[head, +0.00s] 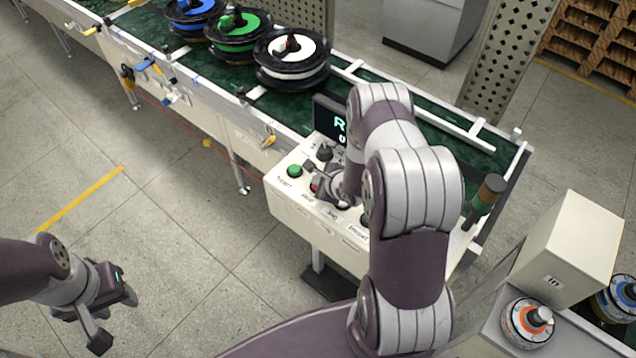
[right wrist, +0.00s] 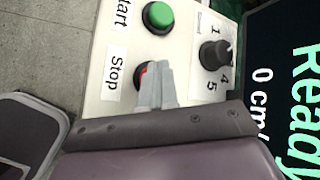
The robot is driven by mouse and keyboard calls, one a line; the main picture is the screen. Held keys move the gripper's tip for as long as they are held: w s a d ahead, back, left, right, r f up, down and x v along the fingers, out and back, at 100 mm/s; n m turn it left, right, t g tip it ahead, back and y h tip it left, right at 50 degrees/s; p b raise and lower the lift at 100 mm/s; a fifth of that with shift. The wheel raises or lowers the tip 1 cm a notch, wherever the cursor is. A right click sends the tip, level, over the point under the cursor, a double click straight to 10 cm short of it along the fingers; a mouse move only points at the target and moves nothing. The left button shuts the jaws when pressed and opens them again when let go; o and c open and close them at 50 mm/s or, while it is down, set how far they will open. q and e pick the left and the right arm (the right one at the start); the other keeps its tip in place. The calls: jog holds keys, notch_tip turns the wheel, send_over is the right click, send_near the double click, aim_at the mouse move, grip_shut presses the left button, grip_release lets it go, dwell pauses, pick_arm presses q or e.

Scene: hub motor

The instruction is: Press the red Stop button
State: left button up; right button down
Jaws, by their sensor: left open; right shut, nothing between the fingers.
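The red Stop button (right wrist: 143,72) sits on the cream control panel beside its "Stop" label in the right wrist view, mostly hidden behind my right fingers. My right gripper (right wrist: 156,70) is shut and empty, with its fingertips over the button; I cannot tell whether they touch it. In the head view my right gripper (head: 318,184) is at the panel, just right of the green Start button (head: 294,171). The Start button also shows in the right wrist view (right wrist: 158,16). My left gripper (head: 112,318) is open and empty, out over the floor at lower left.
A black Speed knob (right wrist: 214,54) and a display (right wrist: 286,90) reading "Ready" and "0 cm/" are close beside the fingers. A green conveyor (head: 350,88) carries several spools behind the panel. A stack light (head: 487,195) stands at right.

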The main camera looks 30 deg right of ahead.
jog(key=shift+r+p, duration=0.95)
notch_tip(320, 180, up, 5)
jog(key=p, duration=0.4)
jog(key=shift+p, duration=0.35)
